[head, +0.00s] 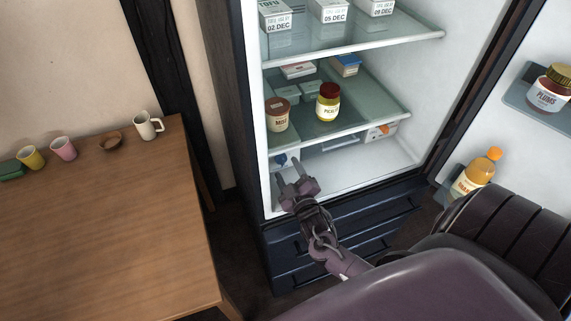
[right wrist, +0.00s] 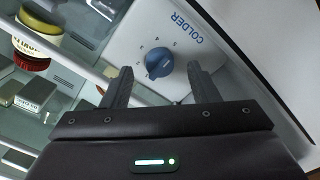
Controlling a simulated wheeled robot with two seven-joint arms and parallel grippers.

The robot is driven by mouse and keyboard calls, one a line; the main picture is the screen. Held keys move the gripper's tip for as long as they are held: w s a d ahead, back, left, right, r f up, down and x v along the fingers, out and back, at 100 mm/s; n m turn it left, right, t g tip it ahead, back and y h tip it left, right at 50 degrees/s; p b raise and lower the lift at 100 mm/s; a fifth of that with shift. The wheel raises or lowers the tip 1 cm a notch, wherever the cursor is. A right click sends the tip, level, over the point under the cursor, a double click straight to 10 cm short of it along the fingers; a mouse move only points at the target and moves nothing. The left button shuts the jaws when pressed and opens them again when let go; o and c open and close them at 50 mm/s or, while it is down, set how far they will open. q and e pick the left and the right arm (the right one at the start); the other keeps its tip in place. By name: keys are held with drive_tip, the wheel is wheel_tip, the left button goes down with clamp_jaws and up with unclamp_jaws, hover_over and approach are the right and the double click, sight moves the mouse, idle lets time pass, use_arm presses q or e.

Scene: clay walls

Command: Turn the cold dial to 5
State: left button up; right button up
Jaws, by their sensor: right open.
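The cold dial (right wrist: 159,62) is a round blue knob on a white panel (right wrist: 190,30) marked "COLDER", with small numbers around it. In the head view the dial (head: 281,160) is a small blue spot on the fridge's lower left inner wall. My right gripper (head: 289,170) is open and reaches into the fridge near it. In the right wrist view its two fingers (right wrist: 160,77) lie either side of the dial in the picture; no contact shows.
A glass shelf (head: 350,130) with a mist jar (head: 277,114) and a pickle jar (head: 328,102) is above the gripper. A wooden table (head: 100,225) is at left.

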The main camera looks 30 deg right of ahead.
drive_tip(key=v, duration=0.5)
idle(0.5)
